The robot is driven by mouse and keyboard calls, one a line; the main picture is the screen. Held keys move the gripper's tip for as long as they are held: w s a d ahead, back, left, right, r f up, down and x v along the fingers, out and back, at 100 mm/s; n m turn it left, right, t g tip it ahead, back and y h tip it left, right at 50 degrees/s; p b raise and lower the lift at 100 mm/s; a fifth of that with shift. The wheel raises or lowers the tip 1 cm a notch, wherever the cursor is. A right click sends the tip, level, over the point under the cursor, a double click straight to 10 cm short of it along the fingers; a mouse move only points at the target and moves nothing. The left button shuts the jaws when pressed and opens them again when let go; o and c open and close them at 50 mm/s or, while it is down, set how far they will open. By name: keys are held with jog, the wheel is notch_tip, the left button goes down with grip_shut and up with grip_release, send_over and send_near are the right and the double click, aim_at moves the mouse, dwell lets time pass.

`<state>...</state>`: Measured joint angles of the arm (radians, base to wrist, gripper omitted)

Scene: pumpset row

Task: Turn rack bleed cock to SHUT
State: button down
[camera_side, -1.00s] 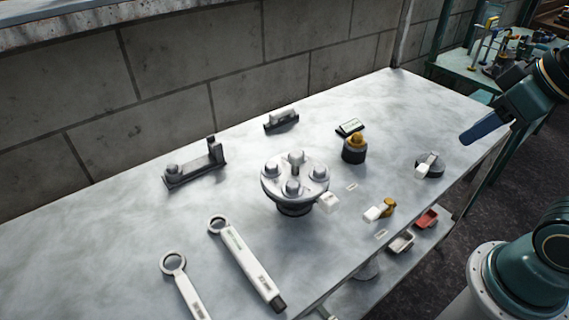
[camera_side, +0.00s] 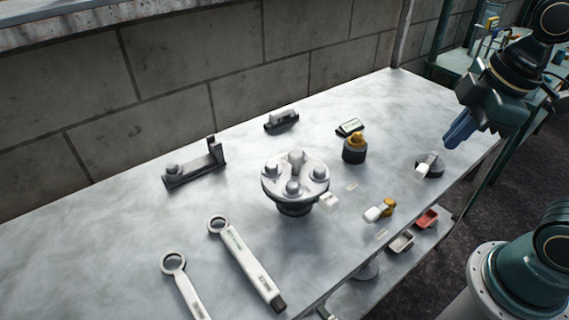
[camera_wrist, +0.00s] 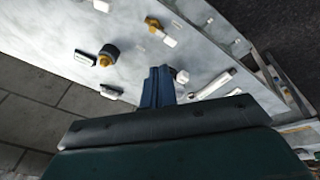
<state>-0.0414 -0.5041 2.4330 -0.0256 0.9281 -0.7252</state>
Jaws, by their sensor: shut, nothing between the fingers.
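A brass cock (camera_side: 388,206) with a white lever sits near the table's front edge. It also shows in the wrist view (camera_wrist: 153,23). A dark round fitting (camera_side: 430,160) with a pale lever sits at the table's right end. I cannot read which one is the rack bleed cock. My gripper (camera_side: 451,142) is shut and empty, tilted down above the right end of the table, apart from both fittings. Its blue fingers (camera_wrist: 158,75) show in the wrist view. Small label plates lie near the brass cock, too small to read.
A yellow-topped knob (camera_side: 354,149) on a black base stands behind the brass cock. A bolted flange (camera_side: 282,184) stands mid-table. Two ring spanners, including one (camera_side: 245,262) with a label, lie at front left. A bracket (camera_side: 195,166) and a block wall are behind.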

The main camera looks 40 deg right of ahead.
notch_tip(320, 180, down, 2)
jog(key=w+a+n+g, duration=0.1)
jog(key=w+n+g, duration=0.1)
jog(key=n, duration=0.4)
jog(key=n+g, duration=0.5)
jog(key=n, duration=1.6)
send_over(379, 211)
jog(key=s+a, duration=0.1)
jog(key=s, duration=0.1)
notch_tip(379, 211, down, 10)
jog(key=shift+a+f, duration=0.15)
jog(key=shift+a, duration=0.05)
jog(key=shift+f, duration=0.1)
jog(key=x, duration=0.9)
jog(key=shift+w+d+f, duration=0.1)
jog(key=shift+d+f, duration=0.05)
jog(key=shift+f, duration=0.3)
jog(key=shift+w, duration=1.7)
jog(key=shift+r, duration=0.1)
